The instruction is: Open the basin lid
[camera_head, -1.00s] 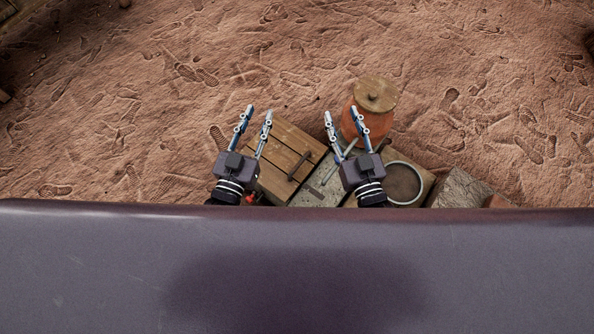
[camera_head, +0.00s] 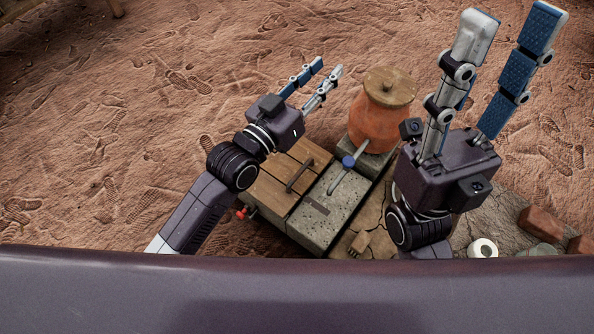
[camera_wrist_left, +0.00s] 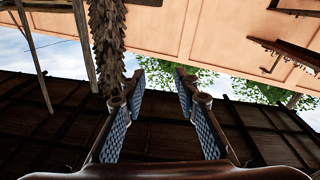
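The basin (camera_head: 322,212) is a grey stone block, low in front of me. A wooden plank lid (camera_head: 268,194) with a dark bar handle (camera_head: 299,174) lies flat over its left part. My left gripper (camera_head: 328,68) is open and empty, apart from the handle and above and beyond the lid in the head view. Its spread fingers also show in the left wrist view (camera_wrist_left: 160,78), with nothing between them; the lid is not seen there. My right gripper (camera_head: 513,17) is open and empty, raised to the right of the basin. Nothing touches the handle.
A tap with a blue knob (camera_head: 348,161) stands on the basin. An orange clay pot (camera_head: 377,123) with a wooden lid is behind it. A red valve (camera_head: 241,213) sits at the basin's left. Bricks (camera_head: 541,222) lie right. Sandy ground is clear to the left.

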